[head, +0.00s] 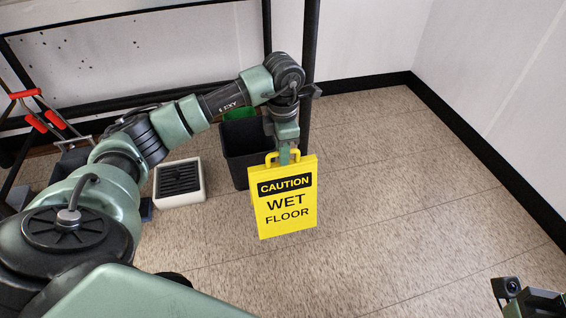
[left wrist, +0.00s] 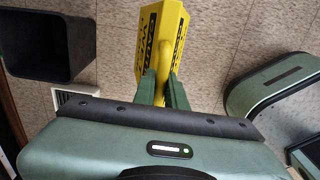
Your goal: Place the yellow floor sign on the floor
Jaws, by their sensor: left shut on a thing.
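The yellow floor sign (head: 285,222) with the words "CAUTION WET FLOOR" hangs upright from my left gripper (head: 284,157) in the head view. My left gripper is shut on the sign's handle at its top. In the left wrist view, the sign (left wrist: 163,20) is seen from above between the two green fingers (left wrist: 164,88). I cannot tell whether the sign's lower edge touches the floor (head: 390,200). At the lower right of the head view is a dark piece that may be part of my right arm; its gripper fingers do not show.
A black bin (head: 236,165) stands just behind and left of the sign. A white box with a dark grille (head: 163,197) is further left. Red-handled tools (head: 40,120) are at the far left by a dark frame. The floor right of the sign is clear up to the walls.

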